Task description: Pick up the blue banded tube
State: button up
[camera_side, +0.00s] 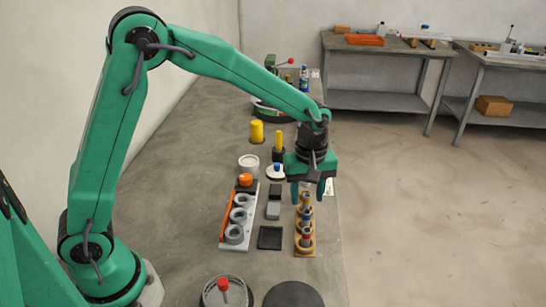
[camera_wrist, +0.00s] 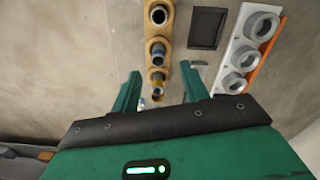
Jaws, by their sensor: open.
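A tan wooden rack (camera_side: 305,250) holds several upright tubes with coloured bands; it also shows in the wrist view (camera_wrist: 168,22). In the side view one tube in the middle of the rack shows a blue band (camera_side: 306,214), and a tube nearer the camera shows red (camera_side: 306,234). My gripper (camera_side: 307,194) is open and empty above the rack's far end, pointing down. In the wrist view my gripper (camera_wrist: 158,86) has a tube with a yellowish band (camera_wrist: 157,90) between its fingers in the picture; contact cannot be told.
A white fixture with grey rings (camera_side: 238,215) and an orange strip stands left of the rack. A dark square tray (camera_side: 270,238) and grey blocks (camera_side: 273,207) lie between them. A red-handled round dish (camera_side: 223,292) is at the front. Yellow cylinders (camera_side: 256,131) stand farther back.

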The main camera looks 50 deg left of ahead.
aim_at(307, 211)
jog(key=shift+f, duration=1.35)
jog(key=shift+w+f, duration=0.15)
jog(key=shift+f, duration=1.15)
jog(key=shift+w+f, duration=0.1)
jog(key=shift+f, duration=1.2)
grip_shut()
